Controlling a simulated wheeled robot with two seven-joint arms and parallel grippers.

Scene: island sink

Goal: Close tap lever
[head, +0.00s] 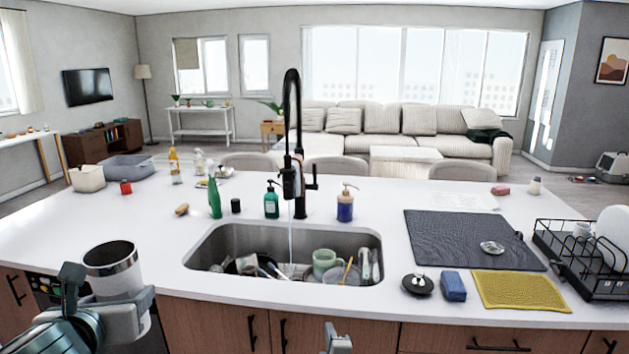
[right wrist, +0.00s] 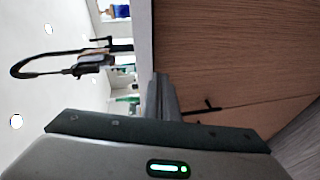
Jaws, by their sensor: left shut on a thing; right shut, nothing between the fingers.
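The black tap (head: 291,120) stands behind the sink, with its lever (head: 312,182) on its right side. A thin stream of water (head: 290,243) runs from its spout into the sink. The tap also shows sideways in the right wrist view (right wrist: 88,65). My left gripper (head: 100,302) is shut on a white cup with a steel rim (head: 112,258), held at the counter's front left. My right gripper (head: 337,340) is shut and empty, low in front of the counter edge and well apart from the lever. It also shows in the right wrist view (right wrist: 160,97).
The sink (head: 215,240) holds a green mug (head: 323,260) and other dishes. A green soap bottle (head: 271,200) and a blue dispenser (head: 345,205) flank the tap. A dark mat (head: 460,235), yellow cloth (head: 525,290) and dish rack (head: 570,265) lie right.

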